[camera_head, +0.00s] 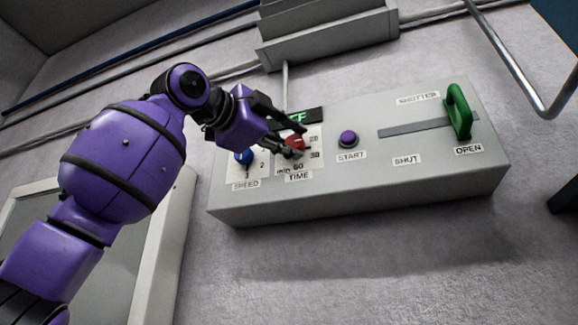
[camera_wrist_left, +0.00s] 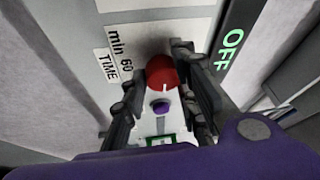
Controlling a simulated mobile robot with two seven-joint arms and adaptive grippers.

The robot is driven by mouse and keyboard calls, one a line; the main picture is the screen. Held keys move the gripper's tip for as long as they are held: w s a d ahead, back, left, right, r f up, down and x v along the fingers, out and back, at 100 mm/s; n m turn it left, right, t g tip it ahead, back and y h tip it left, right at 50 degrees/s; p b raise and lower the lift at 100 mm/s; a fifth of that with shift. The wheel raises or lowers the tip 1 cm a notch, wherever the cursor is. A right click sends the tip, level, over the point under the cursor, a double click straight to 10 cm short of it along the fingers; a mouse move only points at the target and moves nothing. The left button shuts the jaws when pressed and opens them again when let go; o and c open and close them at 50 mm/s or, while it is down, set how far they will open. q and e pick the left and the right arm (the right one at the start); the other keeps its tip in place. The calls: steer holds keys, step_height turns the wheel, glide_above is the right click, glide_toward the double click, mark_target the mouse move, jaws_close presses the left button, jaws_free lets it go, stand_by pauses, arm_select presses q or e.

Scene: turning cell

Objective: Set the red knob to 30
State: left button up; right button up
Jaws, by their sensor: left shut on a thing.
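In the head view this is the side of 20 and 30; the exact number is hard to tell. My right gripper is not in view.
A blue SPEED knob (camera_head: 244,157) stands close left of the red knob. A purple START button (camera_head: 348,138) and a green handle (camera_head: 458,110) at OPEN are to the right. A dark display (camera_head: 313,115) with green letters, reading OFF in the wrist view, is just behind.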

arm_select(q)
steer(key=m, duration=0.2)
steer(key=m+g+y, duration=0.1)
steer(key=m, duration=0.1)
steer(key=m+g, duration=0.1)
steer(key=m, duration=0.1)
steer(key=shift+w+f, duration=0.25)
steer(key=shift+w, duration=0.15)
steer(key=shift+y, duration=0.3)
steer(key=o, duration=0.9)
steer(key=shift+c, duration=0.2)
steer(key=shift+o, duration=0.8)
steer(key=shift+s+a, duration=0.1)
steer(key=shift+a, duration=0.1)
steer(key=shift+r, duration=0.15)
steer(key=shift+s+r, duration=0.1)
